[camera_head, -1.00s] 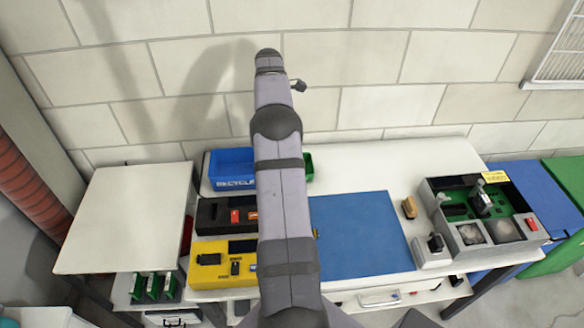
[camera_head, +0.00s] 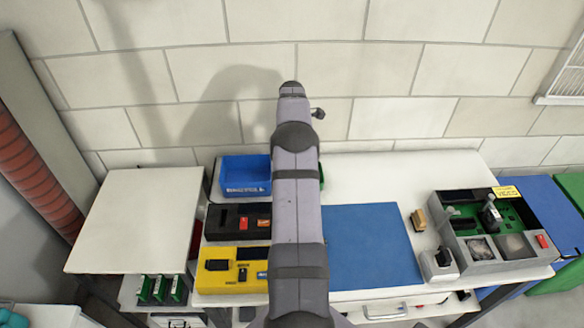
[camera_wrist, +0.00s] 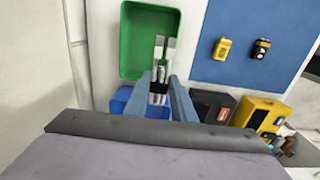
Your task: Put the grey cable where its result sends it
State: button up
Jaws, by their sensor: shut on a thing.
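In the wrist view my gripper (camera_wrist: 160,80) has two blue-grey fingers, shut on a grey cable (camera_wrist: 160,58). The cable shows as pale strips with a black band between the fingers, its ends pointing up the picture. Behind it lies the open, empty-looking green bin (camera_wrist: 136,35); the blue bin (camera_wrist: 122,98) is partly hidden beside the fingers. In the head view the blue bin (camera_head: 246,187) bears white lettering, and only an edge of the green bin (camera_head: 322,178) shows. My arm hides the gripper and cable there.
A black device (camera_head: 237,231) and a yellow device (camera_head: 222,280) stand left of the blue mat (camera_head: 370,250). A grey box with a green interior (camera_head: 490,258) stands right. The left white tabletop (camera_head: 130,215) is clear.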

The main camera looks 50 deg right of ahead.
jog(key=shift+f+p, duration=0.65)
jog(key=shift+f, duration=1.2)
jog(key=shift+f+b, duration=0.4)
jog(key=shift+f, duration=0.05)
jog(key=shift+f, duration=0.15)
jog(key=o, duration=1)
